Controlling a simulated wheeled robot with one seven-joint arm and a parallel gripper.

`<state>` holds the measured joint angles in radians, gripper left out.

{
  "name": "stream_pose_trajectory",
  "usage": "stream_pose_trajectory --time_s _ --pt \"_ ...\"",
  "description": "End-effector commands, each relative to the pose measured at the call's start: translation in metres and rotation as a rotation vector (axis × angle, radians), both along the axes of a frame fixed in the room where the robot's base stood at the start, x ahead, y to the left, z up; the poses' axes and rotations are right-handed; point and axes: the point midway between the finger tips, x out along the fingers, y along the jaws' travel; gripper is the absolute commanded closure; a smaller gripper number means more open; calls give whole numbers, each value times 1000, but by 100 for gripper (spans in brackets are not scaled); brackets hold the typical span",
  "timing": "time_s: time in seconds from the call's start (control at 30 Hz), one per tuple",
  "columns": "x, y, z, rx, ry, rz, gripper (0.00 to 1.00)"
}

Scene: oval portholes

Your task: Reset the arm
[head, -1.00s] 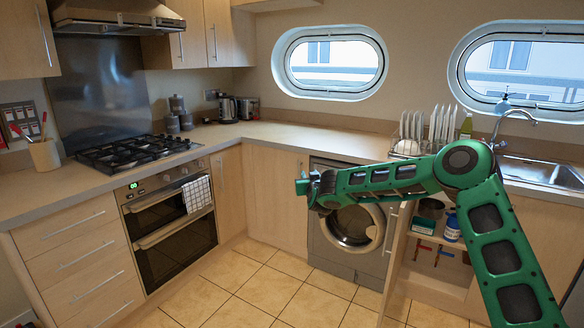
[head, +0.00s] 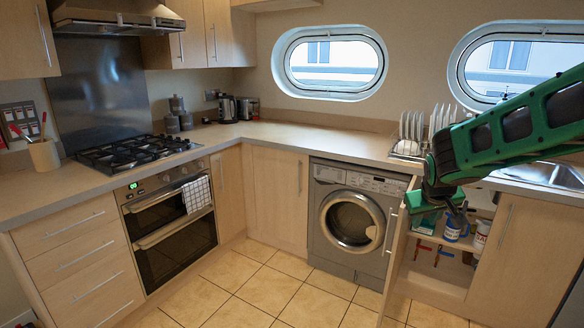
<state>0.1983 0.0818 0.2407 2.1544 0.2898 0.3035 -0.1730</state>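My green arm (head: 510,125) reaches in from the right edge, in front of the right end of the counter. My gripper (head: 455,218) hangs at its end, dark and small, pointing down in front of the open cupboard. Its fingers are hard to make out against the cupboard's dark contents, so I cannot tell whether they are open or shut, or whether they hold anything.
The cupboard door (head: 395,250) stands open beside the washing machine (head: 347,222). A blue-and-white container (head: 453,231) and a white one (head: 481,233) stand inside. A dish rack (head: 408,148) is on the counter. The tiled floor (head: 265,290) is clear.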

Motion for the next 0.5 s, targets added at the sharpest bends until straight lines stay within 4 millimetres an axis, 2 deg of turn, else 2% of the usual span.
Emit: stream_pose_trajectory --time_s 0.03,0.1,0.17,0.2,0.33,0.5 --pt "-28 -15 5 8 31 -44 72" --pt "-69 -34 6 30 85 -112 72" --pt "-105 -46 6 52 131 -168 72" --pt "-129 -53 6 72 159 -207 72" --pt "-209 -67 3 146 252 -328 72" --pt "-306 -65 -6 268 365 -462 72"
